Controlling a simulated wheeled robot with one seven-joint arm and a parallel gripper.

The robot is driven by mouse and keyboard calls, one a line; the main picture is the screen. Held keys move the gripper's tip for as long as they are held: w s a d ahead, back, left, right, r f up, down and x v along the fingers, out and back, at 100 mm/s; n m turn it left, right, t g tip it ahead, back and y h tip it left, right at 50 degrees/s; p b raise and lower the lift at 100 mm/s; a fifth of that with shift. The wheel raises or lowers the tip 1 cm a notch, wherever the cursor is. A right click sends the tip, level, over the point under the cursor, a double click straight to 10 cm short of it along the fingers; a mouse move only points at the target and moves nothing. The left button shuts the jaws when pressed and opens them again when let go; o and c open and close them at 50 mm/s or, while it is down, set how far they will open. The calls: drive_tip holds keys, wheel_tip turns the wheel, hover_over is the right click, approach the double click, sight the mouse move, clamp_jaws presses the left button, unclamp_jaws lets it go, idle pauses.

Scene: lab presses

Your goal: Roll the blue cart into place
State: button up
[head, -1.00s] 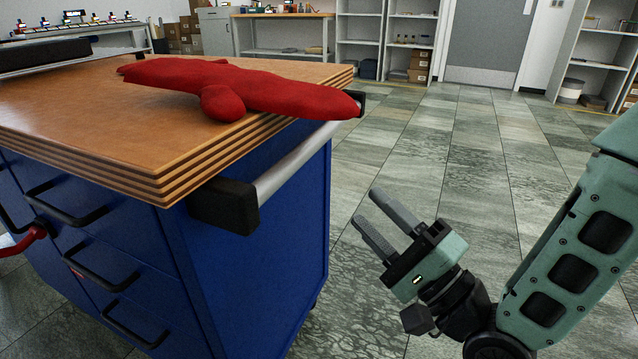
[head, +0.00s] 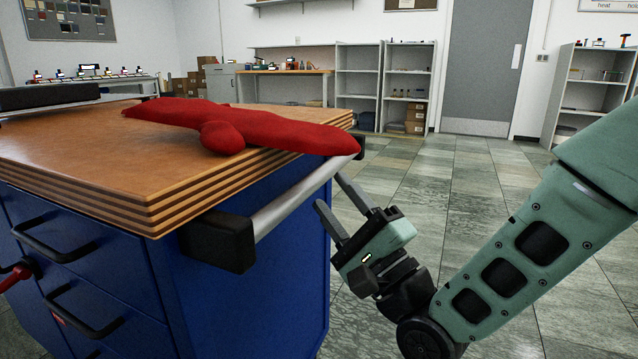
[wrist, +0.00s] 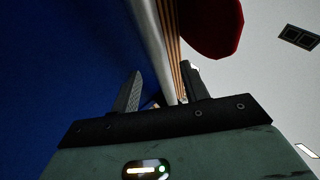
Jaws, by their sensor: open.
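The blue cart (head: 240,290) stands at the left of the head view, with drawers, a layered wooden top (head: 60,150) and a metal push handle (head: 300,195) on its right side. My gripper (head: 330,192) is open, close to the far part of the handle. In the wrist view the handle bar (wrist: 152,45) runs down toward the space between my open fingers (wrist: 162,85). I cannot tell whether the fingers touch it. The cart's blue side (wrist: 60,60) fills the left of that view.
A red cloth-like object (head: 250,132) lies on the cart top and hangs over its edge near the handle. Open tiled floor (head: 455,190) lies to the right and behind. Shelves (head: 405,85), a workbench (head: 285,73) and a grey door (head: 485,65) line the far wall.

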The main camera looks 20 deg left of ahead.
sight(318, 177)
drive_tip(key=shift+b+x, duration=0.4)
drive_tip(key=shift+x, duration=2.1)
drive_tip(key=shift+a, duration=0.1)
clamp_jaws()
